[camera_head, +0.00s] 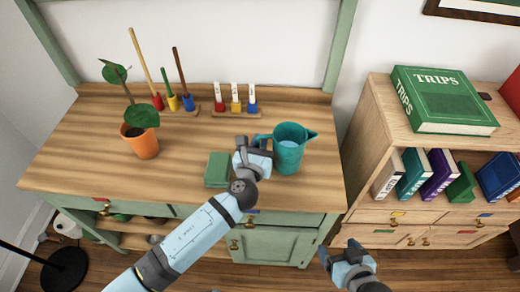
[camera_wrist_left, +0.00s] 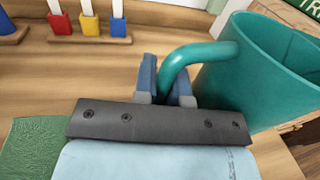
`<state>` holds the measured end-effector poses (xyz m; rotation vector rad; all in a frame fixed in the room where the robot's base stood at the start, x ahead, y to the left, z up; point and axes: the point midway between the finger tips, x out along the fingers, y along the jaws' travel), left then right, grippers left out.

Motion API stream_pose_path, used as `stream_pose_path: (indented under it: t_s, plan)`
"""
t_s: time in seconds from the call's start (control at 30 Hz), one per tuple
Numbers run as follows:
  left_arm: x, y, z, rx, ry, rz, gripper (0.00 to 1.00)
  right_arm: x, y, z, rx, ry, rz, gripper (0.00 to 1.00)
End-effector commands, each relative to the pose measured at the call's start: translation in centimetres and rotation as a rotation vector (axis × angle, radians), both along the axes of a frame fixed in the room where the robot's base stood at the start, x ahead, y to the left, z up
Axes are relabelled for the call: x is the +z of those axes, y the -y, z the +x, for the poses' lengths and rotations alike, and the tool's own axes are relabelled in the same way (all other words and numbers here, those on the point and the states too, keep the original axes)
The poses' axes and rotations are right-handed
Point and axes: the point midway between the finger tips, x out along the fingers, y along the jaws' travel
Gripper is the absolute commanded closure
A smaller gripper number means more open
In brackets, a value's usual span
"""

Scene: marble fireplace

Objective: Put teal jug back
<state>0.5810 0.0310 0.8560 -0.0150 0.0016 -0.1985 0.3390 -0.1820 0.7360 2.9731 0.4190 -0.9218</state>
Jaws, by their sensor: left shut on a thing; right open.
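The teal jug (camera_head: 289,150) stands upright at the right part of the wooden tabletop in the head view, its spout to the right and its handle to the left. My left gripper (camera_head: 263,146) is at the handle. In the left wrist view, the fingers of my left gripper (camera_wrist_left: 167,85) are shut on the handle of the teal jug (camera_wrist_left: 258,75). Whether the jug's base touches the table is hard to tell. My right gripper (camera_head: 341,255) is open and empty, low in front of the bookcase, away from the table.
A green block or book (camera_head: 217,169) lies just left of my left gripper. A potted plant (camera_head: 141,141) stands at the left. Colored holders with sticks (camera_head: 173,102) and white-topped colored pieces (camera_head: 236,103) are at the back. A bookcase (camera_head: 381,113) with a green book (camera_head: 440,98) is right.

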Motion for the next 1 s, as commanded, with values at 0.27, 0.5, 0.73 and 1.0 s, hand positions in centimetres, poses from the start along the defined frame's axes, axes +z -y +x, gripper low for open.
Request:
stream_pose_path:
  t_s: [0.27,0.5,0.73,1.0]
  plan:
    - [-2.1,0.0,0.0,0.000,0.002,-0.001,1.00,-0.4,0.3,-0.4,0.015,0.007,-0.015,0.22]
    - [-2.4,0.0,0.0,0.000,0.002,-0.001,1.00,-0.5,0.3,-0.3,0.012,0.010,-0.013,0.22]
    - [-2.5,0.0,0.0,0.000,0.001,0.000,0.63,-0.5,0.2,-0.2,0.010,0.010,-0.012,0.22]
    - [-2.0,0.0,0.0,0.000,0.001,-0.001,0.63,-0.3,0.2,-0.1,0.009,0.009,-0.011,0.22]
